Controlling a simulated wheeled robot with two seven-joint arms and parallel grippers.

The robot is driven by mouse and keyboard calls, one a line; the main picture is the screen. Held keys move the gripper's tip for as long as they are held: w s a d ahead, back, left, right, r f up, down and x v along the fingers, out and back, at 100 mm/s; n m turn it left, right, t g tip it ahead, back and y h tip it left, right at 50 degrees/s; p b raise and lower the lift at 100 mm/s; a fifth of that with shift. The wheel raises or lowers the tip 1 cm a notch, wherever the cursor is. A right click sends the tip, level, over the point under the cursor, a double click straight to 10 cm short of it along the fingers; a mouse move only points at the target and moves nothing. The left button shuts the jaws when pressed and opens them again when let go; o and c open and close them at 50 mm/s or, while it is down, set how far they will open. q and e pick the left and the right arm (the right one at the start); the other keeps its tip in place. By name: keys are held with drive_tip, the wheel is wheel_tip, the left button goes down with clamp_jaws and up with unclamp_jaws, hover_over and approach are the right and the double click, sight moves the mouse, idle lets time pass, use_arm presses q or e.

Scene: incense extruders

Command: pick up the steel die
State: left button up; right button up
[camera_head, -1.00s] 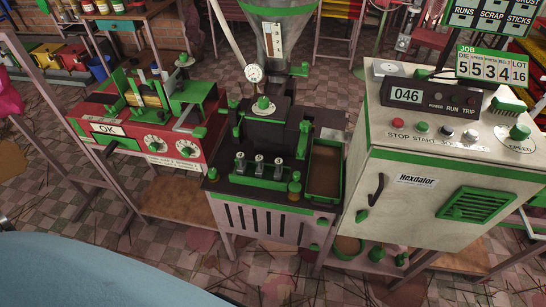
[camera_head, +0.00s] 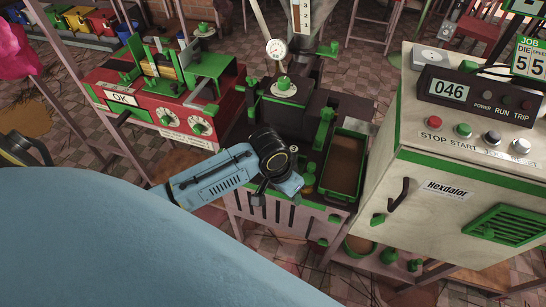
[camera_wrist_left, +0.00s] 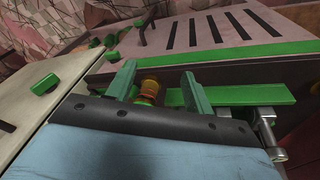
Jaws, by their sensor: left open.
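My left arm reaches over the front of the dark extruder (camera_head: 322,110) in the head view and covers most of its row of small steel pieces. The pale top of one steel piece (camera_head: 294,149) shows beside my wrist. I cannot tell which piece is the steel die. In the left wrist view my left gripper (camera_wrist_left: 160,78) is open, its two green fingers apart. A brass-coloured piece (camera_wrist_left: 150,88) shows between them, not visibly gripped. A shiny steel piece (camera_wrist_left: 268,128) stands to the right, by a green bar. My right gripper is not in view.
A brown-floored tray with a green rim (camera_head: 366,134) sits right of my wrist. The white Hexdalor cabinet (camera_head: 450,215) stands close on the right, and a red machine (camera_head: 165,108) marked OK stands on the left.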

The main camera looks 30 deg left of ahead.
use_arm(q)
drive_tip(key=w+a+r, duration=0.3)
drive_tip(key=r, duration=0.1)
drive_tip(key=w+a+r+n+g+y, duration=0.1)
drive_tip(key=w+a+r, duration=0.2)
drive_tip(key=r, duration=0.2)
drive_tip(key=w+a+r+n+y, duration=0.1)
drive_tip(key=w+a+r, duration=0.2)
drive_tip(key=a+r, duration=0.1)
drive_tip(key=shift+r+g, duration=0.3)
drive_tip(key=shift+g, duration=0.1)
drive_tip(key=shift+a, duration=0.25)
wheel_tip(320, 180, down, 8)
drive_tip(key=shift+r+b, duration=0.25)
drive_tip(key=shift+b, duration=0.8)
drive_tip(key=shift+w+d+f+b, duration=0.1)
drive_tip(key=shift+f+b, duration=0.25)
drive_tip(key=shift+f, duration=1)
drive_tip(key=shift+d+f+b, duration=0.1)
drive_tip(key=shift+f+b, duration=0.2)
drive_tip(key=shift+f, duration=1)
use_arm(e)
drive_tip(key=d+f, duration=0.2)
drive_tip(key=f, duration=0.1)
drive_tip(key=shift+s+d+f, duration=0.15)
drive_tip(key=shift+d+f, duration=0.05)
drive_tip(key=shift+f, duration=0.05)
use_arm(q)
drive_tip(key=shift+c, duration=0.3)
